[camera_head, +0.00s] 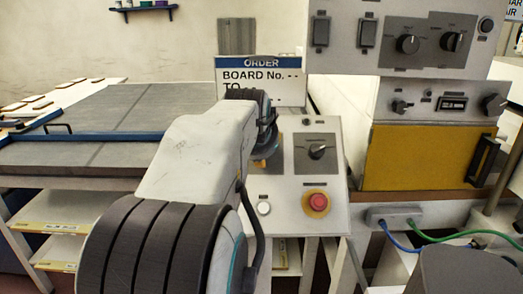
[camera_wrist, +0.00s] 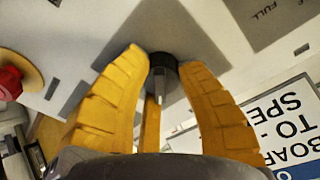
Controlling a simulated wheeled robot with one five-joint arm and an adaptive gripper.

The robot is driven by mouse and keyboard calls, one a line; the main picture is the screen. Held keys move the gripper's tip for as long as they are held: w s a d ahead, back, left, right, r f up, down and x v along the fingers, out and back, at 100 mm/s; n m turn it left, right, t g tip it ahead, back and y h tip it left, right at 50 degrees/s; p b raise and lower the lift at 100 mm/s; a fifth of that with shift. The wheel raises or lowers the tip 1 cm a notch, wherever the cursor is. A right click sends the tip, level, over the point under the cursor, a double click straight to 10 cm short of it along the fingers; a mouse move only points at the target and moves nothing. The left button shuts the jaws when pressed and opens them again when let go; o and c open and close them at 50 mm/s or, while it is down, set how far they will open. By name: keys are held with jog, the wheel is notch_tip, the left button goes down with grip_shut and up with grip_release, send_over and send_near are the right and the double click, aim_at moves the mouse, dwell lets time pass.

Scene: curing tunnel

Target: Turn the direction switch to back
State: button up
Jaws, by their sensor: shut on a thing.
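The direction switch (camera_wrist: 163,64) is a black round knob with a grey bar on a dark plate in the wrist view. Its label and marked positions are not readable there. My gripper (camera_wrist: 162,72) has its yellow fingers on both sides of this knob and is shut on it. In the head view, my gripper (camera_head: 261,163) shows only as a bit of yellow at the left side of the sloped control panel (camera_head: 285,218). My arm hides the switch there, so I cannot tell which way it points.
An ORDER sign (camera_head: 261,77) stands behind. The grey conveyor bed (camera_head: 110,110) is left, a yellow-fronted cabinet (camera_head: 415,157) right.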

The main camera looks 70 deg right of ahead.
jog(key=shift+w+d+r+n+b, duration=0.1)
jog(key=shift+r+n+b, duration=0.1)
jog(key=shift+n+b, duration=0.75)
grip_shut()
jog(key=shift+n+p, duration=0.25)
jog(key=shift+p, duration=0.1)
jog(key=o, duration=0.7)
grip_release()
jog(key=o, duration=0.5)
jog(key=shift+f, duration=0.15)
jog(key=v, duration=1.2)
jog(key=shift+f, duration=0.1)
